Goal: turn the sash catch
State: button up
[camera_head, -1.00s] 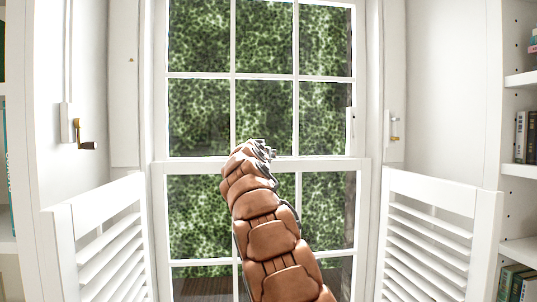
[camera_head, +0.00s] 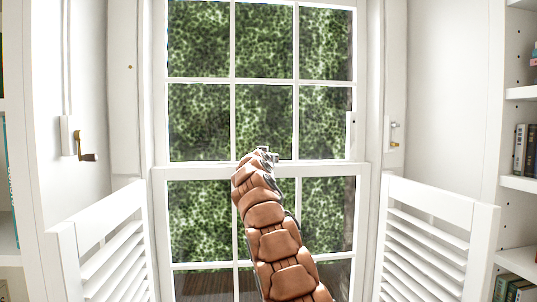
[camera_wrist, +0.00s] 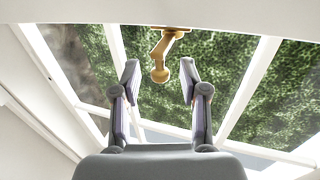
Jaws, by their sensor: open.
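The sash catch (camera_wrist: 160,68) is a brass lever with a round knob, seen in the wrist view. It hangs from a small brass mount at the top of that view, on the white window rail. My gripper (camera_wrist: 160,82) is open, with one finger on each side of the knob. Clear gaps show between the knob and both fingers. In the head view my gripper (camera_head: 264,155) is at the meeting rail (camera_head: 335,169) of the window, and my arm hides the catch there.
Louvred half-shutters stand at left (camera_head: 108,240) and right (camera_head: 430,240) of the window. A brass crank (camera_head: 82,146) is on the left wall and small fittings (camera_head: 394,135) are on the right. Bookshelves (camera_head: 520,184) flank the opening. The space before the upper panes is clear.

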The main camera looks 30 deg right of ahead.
jog(key=shift+w+d+f+p, duration=0.1)
jog(key=shift+w+d+p, duration=0.2)
jog(key=shift+w+d, duration=0.1)
jog(key=shift+a, duration=0.1)
grip_shut()
dwell(0.3)
